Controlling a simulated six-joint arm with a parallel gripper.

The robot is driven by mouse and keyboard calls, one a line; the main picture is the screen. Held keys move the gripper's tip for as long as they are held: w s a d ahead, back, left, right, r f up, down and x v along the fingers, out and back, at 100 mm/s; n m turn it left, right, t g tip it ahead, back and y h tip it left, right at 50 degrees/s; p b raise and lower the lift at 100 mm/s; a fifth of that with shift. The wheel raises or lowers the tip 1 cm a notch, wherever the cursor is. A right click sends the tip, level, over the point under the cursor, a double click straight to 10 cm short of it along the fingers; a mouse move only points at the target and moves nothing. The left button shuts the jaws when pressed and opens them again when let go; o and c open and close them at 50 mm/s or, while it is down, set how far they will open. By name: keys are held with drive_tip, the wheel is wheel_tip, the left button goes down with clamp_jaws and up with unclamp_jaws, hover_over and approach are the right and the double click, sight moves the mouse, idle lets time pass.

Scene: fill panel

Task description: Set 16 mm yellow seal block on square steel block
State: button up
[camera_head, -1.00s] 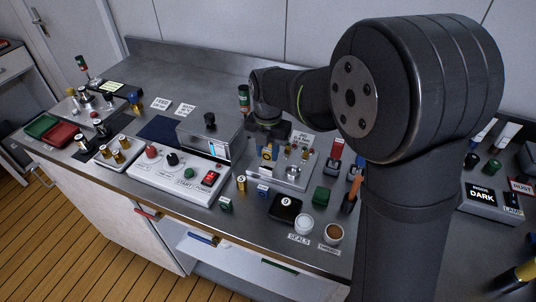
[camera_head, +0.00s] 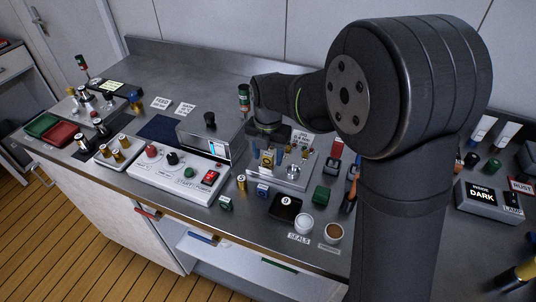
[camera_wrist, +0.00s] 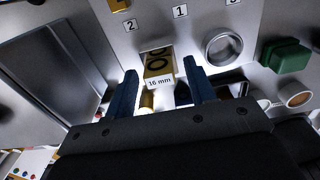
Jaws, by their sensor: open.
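The yellow seal block (camera_wrist: 158,63) has dark rings on its face and a white "16 mm" label. In the wrist view it stands between the two blue fingers of my gripper (camera_wrist: 160,72), which are open with a gap on each side. In the head view the yellow block (camera_head: 267,159) shows under my gripper (camera_head: 265,155), at the left part of the steel fixture plate (camera_head: 291,184). A square steel block cannot be made out clearly; what lies under the yellow block is mostly hidden.
A round steel ring (camera_wrist: 222,47) and a green block (camera_wrist: 287,56) are to the right of the fingers. The clear-covered box (camera_head: 210,137) stands close left of the gripper. A black box (camera_head: 285,207) and white cup (camera_head: 304,223) are in front.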

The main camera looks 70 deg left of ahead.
sight(268, 154)
wheel_tip(268, 154, up, 12)
idle(0.4)
drive_tip(key=shift+f, duration=0.15)
drive_tip(key=shift+f, duration=4.35)
